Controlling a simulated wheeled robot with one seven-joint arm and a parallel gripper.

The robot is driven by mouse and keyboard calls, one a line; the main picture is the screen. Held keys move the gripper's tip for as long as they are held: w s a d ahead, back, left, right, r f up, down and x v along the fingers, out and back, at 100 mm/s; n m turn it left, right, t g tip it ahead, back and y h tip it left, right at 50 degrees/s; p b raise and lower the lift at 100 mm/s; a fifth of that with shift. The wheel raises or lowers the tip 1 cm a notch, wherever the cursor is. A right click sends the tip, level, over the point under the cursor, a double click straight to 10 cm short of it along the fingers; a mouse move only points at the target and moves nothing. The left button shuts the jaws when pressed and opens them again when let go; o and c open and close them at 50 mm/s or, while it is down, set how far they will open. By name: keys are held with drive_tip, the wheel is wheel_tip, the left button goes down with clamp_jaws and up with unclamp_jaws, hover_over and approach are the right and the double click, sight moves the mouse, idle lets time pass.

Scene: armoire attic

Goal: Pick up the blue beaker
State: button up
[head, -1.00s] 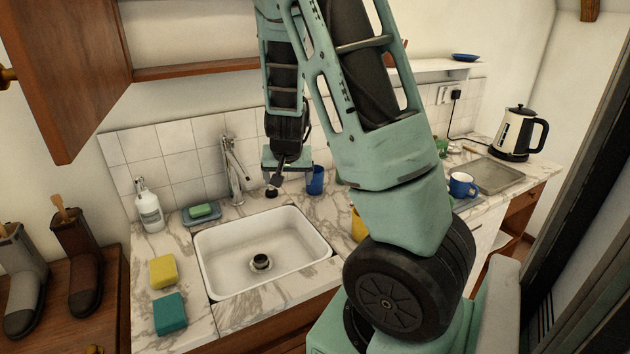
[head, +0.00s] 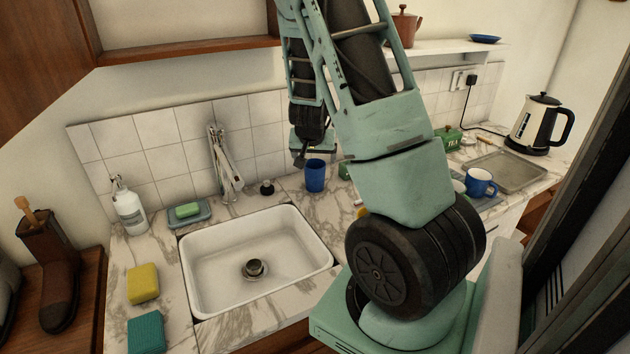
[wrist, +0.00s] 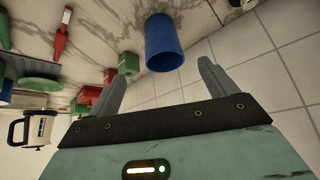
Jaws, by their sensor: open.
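The blue beaker (head: 315,175) stands upright on the marble counter, right of the sink and near the tiled wall. My gripper (head: 305,160) is above and close to the beaker in the head view, partly hidden by my arm. In the wrist view the beaker (wrist: 163,44) lies ahead of the open fingers (wrist: 156,80), roughly in line with the gap between them. The fingers are apart and nothing is between them.
The white sink (head: 200,262) is left of the beaker, with a tap (head: 224,165) and black stopper (head: 267,187) behind it. A blue mug (head: 479,183), a green tin (head: 447,138) and a kettle (head: 540,125) stand to the right. The tiled wall (head: 180,150) is close behind.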

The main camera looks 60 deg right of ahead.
sight(315, 174)
drive_tip(key=shift+w+p+x, duration=0.15)
drive_tip(key=shift+p+x, duration=0.35)
drive_tip(key=shift+x, duration=2.5)
drive_tip(key=shift+w+p+x, duration=0.1)
drive_tip(key=shift+p+x, duration=0.35)
drive_tip(key=shift+x, duration=2.6)
drive_tip(key=shift+a, duration=0.1)
drive_tip(key=c, duration=1.1)
